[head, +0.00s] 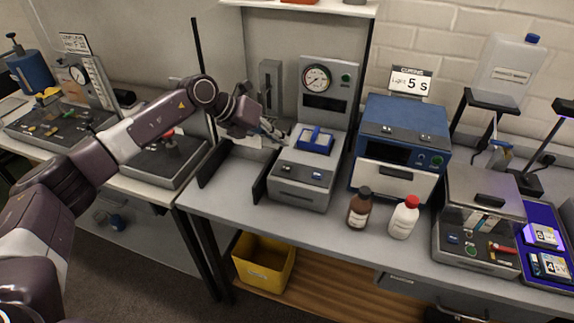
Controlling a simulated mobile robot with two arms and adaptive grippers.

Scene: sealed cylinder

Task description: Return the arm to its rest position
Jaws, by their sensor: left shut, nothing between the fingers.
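My left arm comes in from the lower left and reaches over the bench. My left gripper (276,132) is shut and empty. It is beside a grey machine (299,186) that has a round gauge (316,77) and a blue part (317,139) on its top. The fingertips are just left of the blue part; I cannot tell whether they touch anything. My right gripper is not in view.
A blue curing unit (407,121), a brown bottle (359,208) and a white bottle with a red cap (404,217) stand right of the machine. A grey boxy device (478,255) is farther right. Upright dark panels stand left of the machine. A yellow bin (263,264) is below the bench.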

